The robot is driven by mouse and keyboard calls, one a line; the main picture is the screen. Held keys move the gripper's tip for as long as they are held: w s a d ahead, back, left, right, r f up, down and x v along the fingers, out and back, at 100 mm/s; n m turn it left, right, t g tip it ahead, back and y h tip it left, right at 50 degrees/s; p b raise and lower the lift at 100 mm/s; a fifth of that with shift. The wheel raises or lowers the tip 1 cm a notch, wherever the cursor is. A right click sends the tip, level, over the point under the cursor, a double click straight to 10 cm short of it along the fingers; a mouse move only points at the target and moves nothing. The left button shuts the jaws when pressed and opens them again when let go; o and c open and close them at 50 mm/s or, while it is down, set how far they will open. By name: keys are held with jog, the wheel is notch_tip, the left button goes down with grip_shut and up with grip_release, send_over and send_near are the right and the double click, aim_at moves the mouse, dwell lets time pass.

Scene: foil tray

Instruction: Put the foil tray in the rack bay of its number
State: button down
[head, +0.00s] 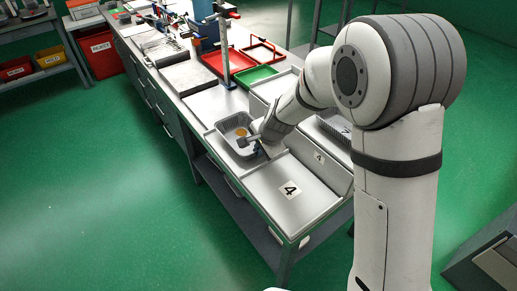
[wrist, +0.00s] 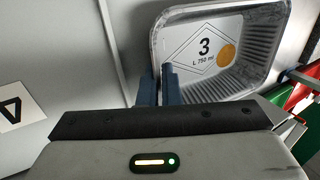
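The foil tray (head: 229,124) is silver with ribbed walls. In the wrist view the foil tray (wrist: 284,45) shows a label with a 3 and "L 750 ml" and an orange dot. My gripper (head: 255,146) is at its near side. In the wrist view the blue fingers of my gripper (wrist: 159,75) straddle its left wall closely, one inside and one outside, and look shut on it. The tray is over the bay beyond the bay marked 4 (head: 268,196); I cannot tell whether it touches the floor. That bay's number is hidden.
A low divider separates the two bays, and the 4 bay is empty. A red tray (head: 206,58), a green tray (head: 240,76) and a blue-and-red clamp stand (head: 224,50) are farther along the bench. Red and yellow bins stand at the far left.

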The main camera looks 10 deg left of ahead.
jog(key=shift+f, duration=0.15)
jog(key=c, duration=1.5)
grip_release()
jog(key=shift+c, duration=0.2)
jog(key=v, duration=0.7)
jog(key=shift+r, duration=0.4)
jog(key=shift+s+d, duration=0.1)
jog(key=shift+d, duration=0.1)
jog(key=s+d+r+n+h, duration=0.1)
jog(key=s+d+r+n, duration=0.2)
jog(key=d, duration=0.4)
jog(key=s+d+r+n+h, duration=0.1)
jog(key=s+d+r, duration=0.3)
jog(key=d, duration=0.4)
jog(key=s+d+r+n+h, duration=0.1)
jog(key=s+d+n, duration=0.3)
jog(key=s+d, duration=0.7)
jog(key=shift+s+d+r+g+h, duration=0.15)
jog(key=shift+s+g+h, duration=0.25)
jog(key=shift+s, duration=0.6)
